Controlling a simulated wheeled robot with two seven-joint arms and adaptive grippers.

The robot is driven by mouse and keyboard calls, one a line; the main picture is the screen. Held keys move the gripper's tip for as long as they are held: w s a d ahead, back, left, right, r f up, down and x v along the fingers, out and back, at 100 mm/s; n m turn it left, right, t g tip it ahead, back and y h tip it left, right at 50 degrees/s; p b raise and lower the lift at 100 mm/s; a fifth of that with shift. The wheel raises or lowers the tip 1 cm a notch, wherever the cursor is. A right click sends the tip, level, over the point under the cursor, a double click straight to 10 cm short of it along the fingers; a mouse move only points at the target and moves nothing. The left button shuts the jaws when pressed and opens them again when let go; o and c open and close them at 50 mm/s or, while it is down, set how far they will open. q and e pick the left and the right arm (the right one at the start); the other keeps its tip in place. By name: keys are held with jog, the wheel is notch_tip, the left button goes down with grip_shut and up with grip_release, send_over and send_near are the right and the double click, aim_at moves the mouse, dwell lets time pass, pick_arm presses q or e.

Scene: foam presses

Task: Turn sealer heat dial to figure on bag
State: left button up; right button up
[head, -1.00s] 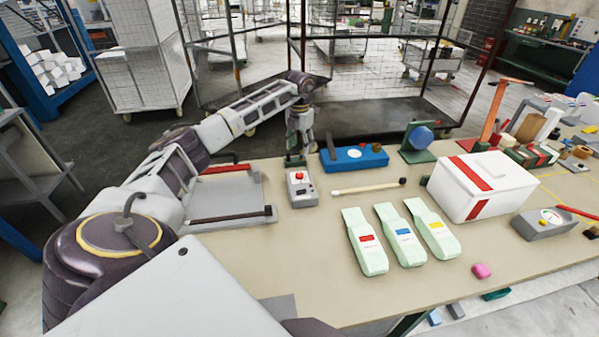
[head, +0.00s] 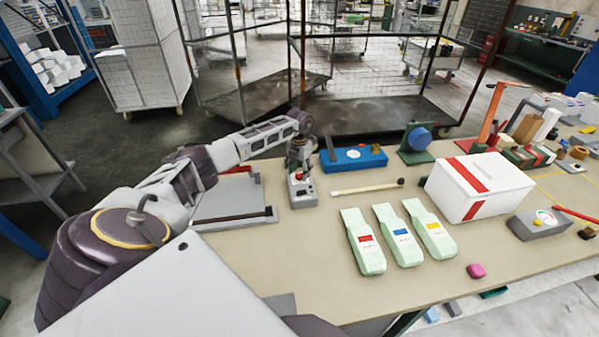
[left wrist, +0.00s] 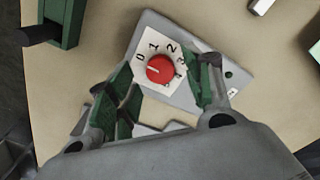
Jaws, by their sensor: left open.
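A grey control box (head: 304,194) stands on the table, with a red dial (left wrist: 160,69) on a white numbered plate (left wrist: 146,48). The dial's white line points left, near the 0. My left gripper (left wrist: 165,72) is open above the box, with its green fingers on either side of the dial; contact cannot be told. Three pale green bags bear a red label (head: 365,239), a blue label (head: 401,232) and a yellow label (head: 434,225); their figures are too small to read.
A grey plate with a dark bar (head: 232,217) lies left of the box.

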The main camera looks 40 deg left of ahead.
pick_arm(q)
jog(key=shift+f, duration=0.55)
jog(key=c, duration=1.1)
jog(key=shift+o, duration=0.2)
